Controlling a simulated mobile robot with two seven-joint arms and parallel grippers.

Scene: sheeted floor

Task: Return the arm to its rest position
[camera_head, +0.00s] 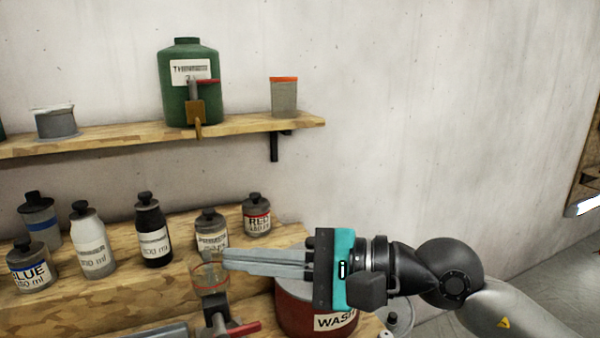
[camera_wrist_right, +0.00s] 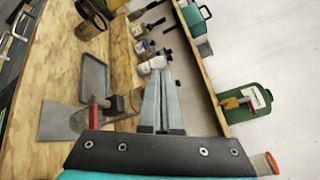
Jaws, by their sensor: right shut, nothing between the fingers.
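My right gripper (camera_head: 226,259) comes in from the right in the head view, with its teal body and grey fingers pointing left. The fingers are together, with nothing between them. The tips are over the wooden step, near a small labelled bottle (camera_head: 211,235) and just above a clear vessel with an orange-red rim (camera_head: 209,278); I cannot tell whether they touch either one. In the right wrist view the closed fingers (camera_wrist_right: 165,80) point up the picture towards a row of bottles. My left gripper is not in view.
A red-brown WASH container (camera_head: 335,322) stands below my right gripper. Several bottles, including RED (camera_head: 256,215) and BLUE (camera_head: 29,267), line the wooden steps. A wall shelf (camera_head: 110,137) holds a green jug (camera_head: 188,90) and an orange-topped cup (camera_head: 285,98). The wall at right is bare.

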